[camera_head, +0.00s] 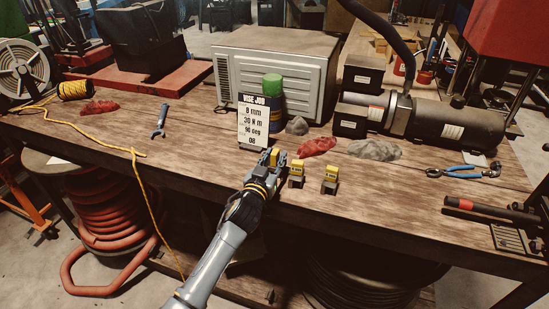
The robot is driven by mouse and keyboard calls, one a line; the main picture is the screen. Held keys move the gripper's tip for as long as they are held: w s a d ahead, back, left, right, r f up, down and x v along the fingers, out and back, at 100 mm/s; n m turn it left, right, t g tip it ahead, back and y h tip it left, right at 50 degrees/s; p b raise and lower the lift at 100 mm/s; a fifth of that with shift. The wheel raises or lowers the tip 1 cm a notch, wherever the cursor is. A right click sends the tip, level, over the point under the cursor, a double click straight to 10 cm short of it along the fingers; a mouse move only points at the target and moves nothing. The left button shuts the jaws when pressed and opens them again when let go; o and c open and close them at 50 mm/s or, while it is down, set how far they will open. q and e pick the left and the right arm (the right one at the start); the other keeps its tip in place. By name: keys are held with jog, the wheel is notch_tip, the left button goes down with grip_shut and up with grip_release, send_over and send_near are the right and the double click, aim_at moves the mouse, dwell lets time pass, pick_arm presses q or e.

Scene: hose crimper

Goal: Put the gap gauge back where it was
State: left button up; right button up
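My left gripper (272,158) is over the front part of the bench, below the sign. Its fingers are on either side of a small yellow-topped block (275,154), which they partly hide. I cannot tell whether they press on it or whether it touches the bench. Two similar yellow-topped blocks stand upright to the right of the gripper, a nearer one (297,174) and a farther one (331,179). I cannot tell which of these blocks is the gap gauge. My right gripper is not in view.
The sign (253,122) stands just behind the gripper, with a green-capped can (272,98) behind it. Red rag (317,147) and grey rag (374,150) lie to the right. Blue pliers (468,172) lie farther right.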

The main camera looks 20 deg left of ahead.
pick_arm(q)
jog(key=shift+r, duration=0.15)
jog(key=shift+s, duration=0.25)
jog(key=s+b, duration=0.1)
jog(key=s, duration=1)
jog(key=shift+s+a, duration=0.2)
jog(key=shift+s, duration=0.1)
jog(key=shift+w, duration=0.1)
